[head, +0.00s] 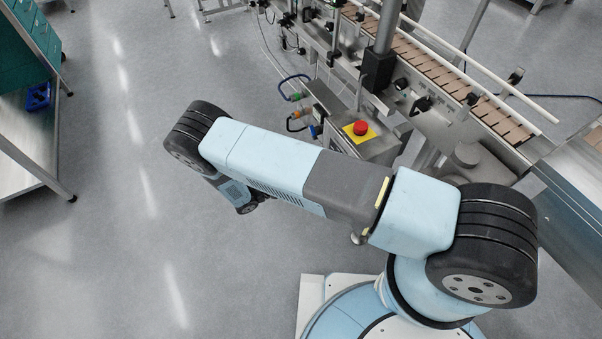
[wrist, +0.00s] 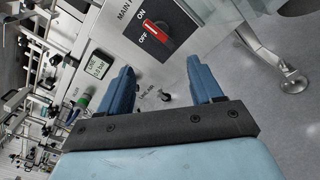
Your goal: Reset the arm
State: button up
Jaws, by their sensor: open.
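My gripper (wrist: 162,92) shows in the wrist view with its two blue fingers spread apart and nothing between them. Beyond the fingertips is a grey machine panel (wrist: 112,42) with a red rotary switch (wrist: 152,32) marked ON and OFF. A small pressure display (wrist: 97,67) sits to its left. In the head view my arm stretches from the lower right to the upper left, and my gripper is hidden behind it. I cannot tell whether the fingers touch the panel.
A conveyor (head: 445,72) runs along the upper right. A red emergency button (head: 361,128) on yellow sits on a machine box beside my arm. A steel bench (head: 30,135) with teal drawers (head: 25,50) stands at the left. The floor between is clear.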

dwell(0.5)
jog(key=w+d+r+m+g+y, duration=0.1)
jog(key=w+d+r+m+g, duration=0.2)
jog(key=r, duration=0.7)
jog(key=w+r+m+g+y, duration=0.1)
jog(key=w+r+m+g, duration=0.3)
jog(key=r, duration=0.6)
jog(key=d+r+m+g+y, duration=0.25)
jog(key=d+r, duration=0.35)
jog(key=r, duration=0.5)
jog(key=d+r+m+g+y, duration=0.1)
jog(key=d+r+g+y, duration=0.3)
jog(key=r, duration=0.6)
jog(key=s+d+r+m+t+y, duration=0.2)
jog(key=s+d+r, duration=0.35)
jog(key=r, duration=0.25)
jog(key=s+d+r+m+t+y, duration=0.1)
jog(key=s+d+r+t+y, duration=0.1)
jog(key=s+d+r, duration=0.4)
jog(key=s+d+r+m+t+y, duration=0.2)
jog(key=s+d+r+t, duration=0.3)
jog(key=s+r, duration=0.4)
jog(key=s+d+m, duration=0.1)
jog(key=s, duration=0.3)
jog(key=shift+s+d+r, duration=0.15)
jog(key=shift+s+d, duration=0.05)
jog(key=shift+y, duration=0.25)
jog(key=shift+c, duration=0.4)
